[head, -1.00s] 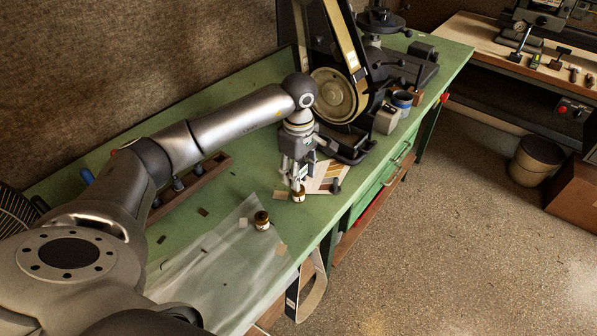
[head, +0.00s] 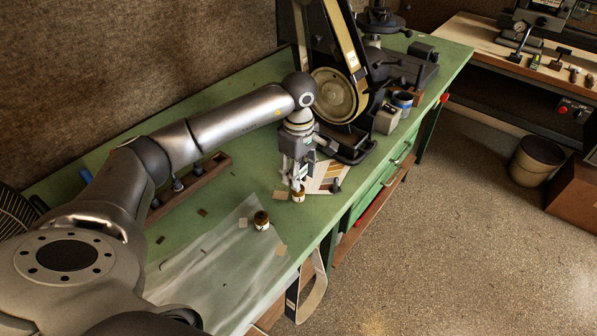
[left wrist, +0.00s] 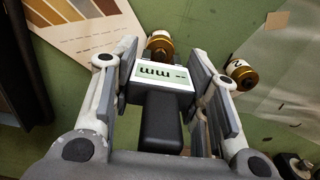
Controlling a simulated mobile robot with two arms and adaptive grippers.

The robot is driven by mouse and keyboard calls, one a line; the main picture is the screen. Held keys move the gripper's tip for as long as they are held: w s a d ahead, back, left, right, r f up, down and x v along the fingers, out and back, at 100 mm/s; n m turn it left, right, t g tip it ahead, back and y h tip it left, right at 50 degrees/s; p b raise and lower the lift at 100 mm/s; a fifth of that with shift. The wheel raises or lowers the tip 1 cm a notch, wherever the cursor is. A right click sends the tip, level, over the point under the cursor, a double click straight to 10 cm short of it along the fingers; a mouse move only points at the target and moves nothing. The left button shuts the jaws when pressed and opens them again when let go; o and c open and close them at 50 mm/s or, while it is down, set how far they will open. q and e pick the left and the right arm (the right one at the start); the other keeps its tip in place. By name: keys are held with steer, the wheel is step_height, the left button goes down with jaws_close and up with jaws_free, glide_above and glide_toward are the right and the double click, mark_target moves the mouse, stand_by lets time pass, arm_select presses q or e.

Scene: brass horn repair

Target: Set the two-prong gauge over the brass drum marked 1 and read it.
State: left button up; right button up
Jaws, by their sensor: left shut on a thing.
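My left gripper (head: 297,176) is shut on the two-prong gauge (left wrist: 160,118), a dark body with a white display. The display shows dashes and "mm", upside down in the left wrist view. A brass drum (head: 299,196) stands on the green bench right below the gripper; in the left wrist view its top (left wrist: 160,42) shows just beyond the display. I cannot read its mark. The prongs are hidden, so I cannot tell whether they straddle it. A second brass drum (head: 262,220) stands apart, nearer to me; its top (left wrist: 240,72) bears a mark, possibly a 2. My right gripper is not in view.
A sample card with brown stripes (head: 325,176) lies beside the near drum. A belt machine (head: 338,95) stands behind. A translucent sheet (head: 215,262) covers the bench's near end. A wooden rack (head: 200,178) lies along the back. The bench's front edge is close by.

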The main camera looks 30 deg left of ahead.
arm_select(q)
steer(key=shift+f+b, duration=0.9)
steer(key=shift+f, duration=0.2)
stand_by(0.5)
steer(key=shift+r, duration=0.1)
stand_by(0.7)
steer(key=shift+r+p, duration=1.5)
steer(key=shift+r, duration=0.95)
